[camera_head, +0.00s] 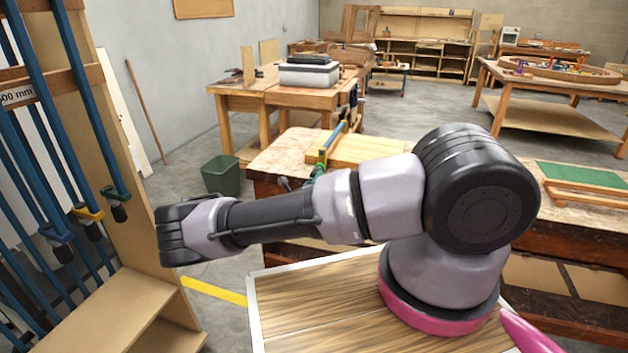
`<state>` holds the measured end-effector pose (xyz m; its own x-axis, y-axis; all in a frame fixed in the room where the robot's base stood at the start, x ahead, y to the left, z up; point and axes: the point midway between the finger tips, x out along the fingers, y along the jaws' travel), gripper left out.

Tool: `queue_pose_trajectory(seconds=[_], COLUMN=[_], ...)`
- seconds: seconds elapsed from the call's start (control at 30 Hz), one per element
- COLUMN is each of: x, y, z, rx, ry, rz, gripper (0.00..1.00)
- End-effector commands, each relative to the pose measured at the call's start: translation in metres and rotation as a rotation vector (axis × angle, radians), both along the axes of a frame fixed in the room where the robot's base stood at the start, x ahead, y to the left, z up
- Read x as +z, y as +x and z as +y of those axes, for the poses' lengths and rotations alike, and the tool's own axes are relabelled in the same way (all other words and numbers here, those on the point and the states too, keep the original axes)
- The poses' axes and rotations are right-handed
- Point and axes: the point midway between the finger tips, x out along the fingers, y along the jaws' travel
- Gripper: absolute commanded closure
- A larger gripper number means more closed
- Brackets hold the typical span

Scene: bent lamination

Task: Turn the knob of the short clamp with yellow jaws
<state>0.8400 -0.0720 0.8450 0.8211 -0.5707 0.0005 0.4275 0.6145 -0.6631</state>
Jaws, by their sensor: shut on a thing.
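A clamp with a blue bar (338,134) and a yellow jaw (322,157) sits at the front left edge of the wooden workbench, beside a pale board (362,150). Green and dark parts show just below the jaw; my arm partly covers this area, so I cannot make out its knob clearly. Another yellow-jawed clamp (86,213) hangs on the rack at the left, with a dark knob (93,232) below its jaw. My arm stretches across the picture to the left, ending in a dark joint short of the rack. My gripper's fingers do not show.
A wooden rack (165,285) with several long blue clamps stands at the left. A green bin (221,175) stands on the floor between rack and benches. A green-topped frame (580,177) lies on the bench at the right. Floor is open behind the bin.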

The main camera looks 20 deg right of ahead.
Motion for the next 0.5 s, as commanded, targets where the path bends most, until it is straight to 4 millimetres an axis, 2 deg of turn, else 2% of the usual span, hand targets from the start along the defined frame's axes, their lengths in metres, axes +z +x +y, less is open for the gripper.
queue_pose_trajectory(seconds=[0.5], x=[-0.0008], y=[-0.0003], z=[-0.0008], rx=[-0.002], ry=[0.061], rz=[-0.042], gripper=[1.00])
